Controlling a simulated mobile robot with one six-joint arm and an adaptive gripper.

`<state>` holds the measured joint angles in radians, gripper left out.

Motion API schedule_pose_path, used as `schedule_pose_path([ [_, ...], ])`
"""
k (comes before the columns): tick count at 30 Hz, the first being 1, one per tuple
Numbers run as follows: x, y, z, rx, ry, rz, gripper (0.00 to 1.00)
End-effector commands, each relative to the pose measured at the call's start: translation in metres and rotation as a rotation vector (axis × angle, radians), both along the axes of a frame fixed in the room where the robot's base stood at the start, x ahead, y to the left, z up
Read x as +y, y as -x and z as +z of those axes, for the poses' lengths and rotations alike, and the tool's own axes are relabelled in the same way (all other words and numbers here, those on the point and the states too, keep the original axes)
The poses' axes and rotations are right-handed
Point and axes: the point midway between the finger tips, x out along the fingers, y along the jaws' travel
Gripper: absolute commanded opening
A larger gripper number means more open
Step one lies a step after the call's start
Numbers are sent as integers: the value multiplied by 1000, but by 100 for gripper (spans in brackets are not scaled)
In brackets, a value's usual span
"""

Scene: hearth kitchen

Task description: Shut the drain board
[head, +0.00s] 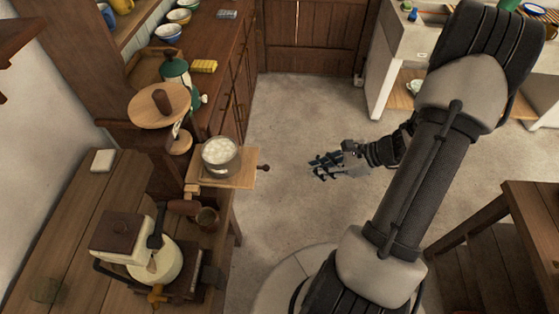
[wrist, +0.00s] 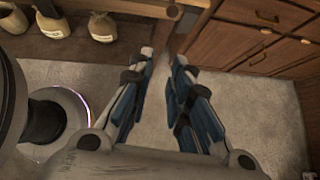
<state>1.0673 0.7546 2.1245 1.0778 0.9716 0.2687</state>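The drain board (head: 237,181) is a light wooden board sticking out from the counter in the head view. A dark round knob (head: 264,167) is on its front end. A clear glass vessel with white contents (head: 220,157) stands on the board. My gripper (head: 313,166) is open and empty, in the air to the right of the knob and apart from it. In the wrist view its two blue-padded fingers (wrist: 163,58) are spread, with floor between them. What looks like the knob (wrist: 173,12) shows beyond the fingertips at the top edge, under a wooden edge.
A coffee machine (head: 150,255) stands on the near counter. A green canister (head: 177,72) and bowls are farther back. Sacks (wrist: 55,27) sit low at left and drawers (wrist: 260,50) at right in the wrist view. The floor (head: 300,110) around my gripper is clear.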

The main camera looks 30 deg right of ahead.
Motion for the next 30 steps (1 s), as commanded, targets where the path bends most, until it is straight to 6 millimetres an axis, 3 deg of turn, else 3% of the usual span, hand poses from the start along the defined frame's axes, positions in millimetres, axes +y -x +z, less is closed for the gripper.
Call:
schedule_pose_path([
  [7, -1, -4, -19, 11, -32, -56, 0],
  [20, 48, -51, -76, 12, -31, -50, 0],
  [30, 73, -79, -66, 10, -28, -52, 0],
])
